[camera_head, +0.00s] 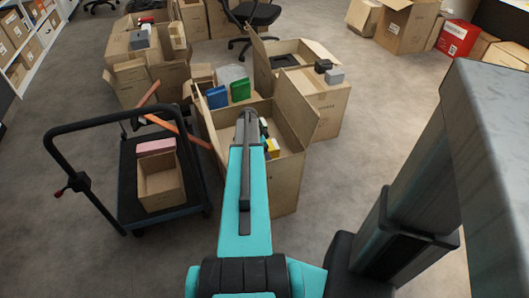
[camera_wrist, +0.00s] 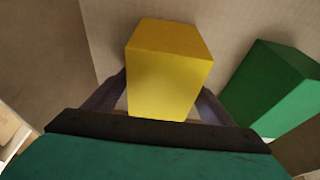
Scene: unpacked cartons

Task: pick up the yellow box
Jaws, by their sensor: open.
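The yellow box (camera_wrist: 168,80) is large in the middle of the wrist view, inside a carton. My gripper (camera_wrist: 158,98) is open, with one dark finger on each side of the box's lower part. I cannot tell whether the fingers touch it. In the head view, a small part of the yellow box (camera_head: 272,146) shows just right of my arm, inside the open carton (camera_head: 287,178). My arm hides the rest of it and my fingertips.
A green box (camera_wrist: 268,88) lies close to the right finger. Carton walls and flaps surround my gripper. A blue box (camera_head: 217,97) and a green box (camera_head: 240,90) are at the carton's far side. A cart (camera_head: 125,185) with a small carton stands to the left.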

